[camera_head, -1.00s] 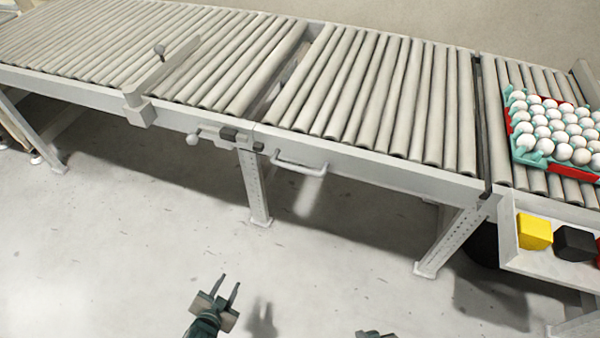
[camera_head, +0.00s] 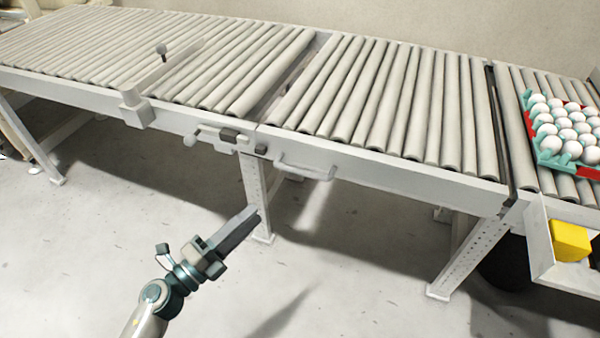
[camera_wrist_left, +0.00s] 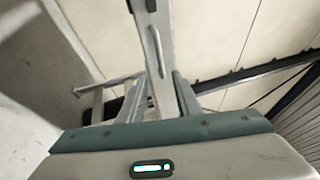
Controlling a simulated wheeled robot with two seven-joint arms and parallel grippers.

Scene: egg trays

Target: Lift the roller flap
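The roller flap (camera_head: 385,100) is the middle section of grey rollers, lying flat and level with the sections beside it. A pale bar handle (camera_head: 303,172) is on its front rail, and a latch with a dark block (camera_head: 225,135) sits left of it. My left gripper (camera_head: 252,213) is below and left of the handle, apart from it, pointing up toward the rail. The left wrist view shows its two fingers spread (camera_wrist_left: 138,82) with nothing gripped; a pale rail (camera_wrist_left: 150,35) with a bar, likely the handle, appears ahead. My right gripper is out of view.
The left roller section (camera_head: 130,60) carries a cross bar with a knob (camera_head: 162,50). An egg tray (camera_head: 552,160) stands on the right section. A yellow block (camera_head: 570,240) is at the lower right. A support leg (camera_head: 257,195) stands close to my left gripper. The floor in front is open.

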